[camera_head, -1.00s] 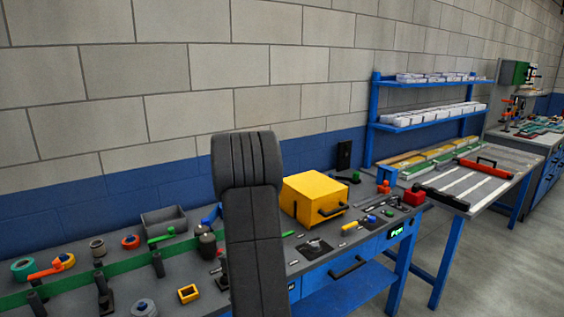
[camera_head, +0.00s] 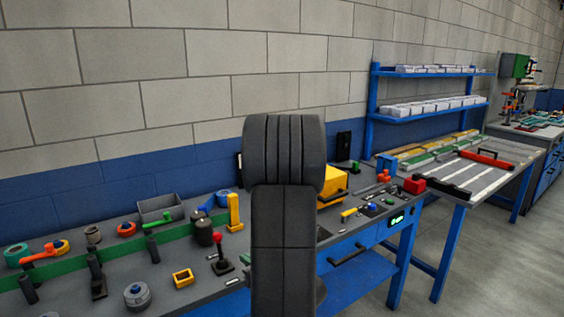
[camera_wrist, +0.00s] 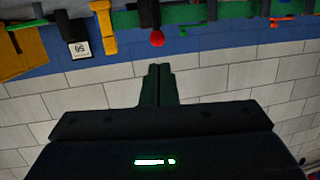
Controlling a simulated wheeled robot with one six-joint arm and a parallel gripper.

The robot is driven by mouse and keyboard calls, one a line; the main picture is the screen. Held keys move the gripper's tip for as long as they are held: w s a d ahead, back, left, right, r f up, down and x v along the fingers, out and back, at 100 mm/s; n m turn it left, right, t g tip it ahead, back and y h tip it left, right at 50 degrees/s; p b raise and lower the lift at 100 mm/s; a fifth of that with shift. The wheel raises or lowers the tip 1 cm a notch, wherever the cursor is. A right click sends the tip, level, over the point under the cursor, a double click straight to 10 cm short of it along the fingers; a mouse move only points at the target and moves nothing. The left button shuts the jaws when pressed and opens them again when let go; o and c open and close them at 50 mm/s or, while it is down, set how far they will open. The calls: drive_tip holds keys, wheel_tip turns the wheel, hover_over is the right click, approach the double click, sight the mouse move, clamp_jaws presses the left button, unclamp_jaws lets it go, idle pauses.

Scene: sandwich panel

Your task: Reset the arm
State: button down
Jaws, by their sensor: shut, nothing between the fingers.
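My arm, dark grey, rises upright in the middle of the head view in front of the workbench (camera_head: 207,283) and hides part of it. My gripper is outside the head view. In the wrist view my gripper (camera_wrist: 157,70) shows as two dark fingers close together, shut and empty. Behind the fingers is the block wall (camera_wrist: 220,80), and the bench things appear upside down along the top edge. The fingers touch nothing that I can see.
A yellow box (camera_head: 334,180) stands partly behind my arm. Tools, a yellow upright piece (camera_head: 234,212) and a red-knobbed lever (camera_head: 219,250) stand on the bench. A blue shelf rack (camera_head: 425,120) and a second table (camera_head: 480,178) are at the right, with open floor in front.

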drive_tip(key=shift+v, duration=2.2)
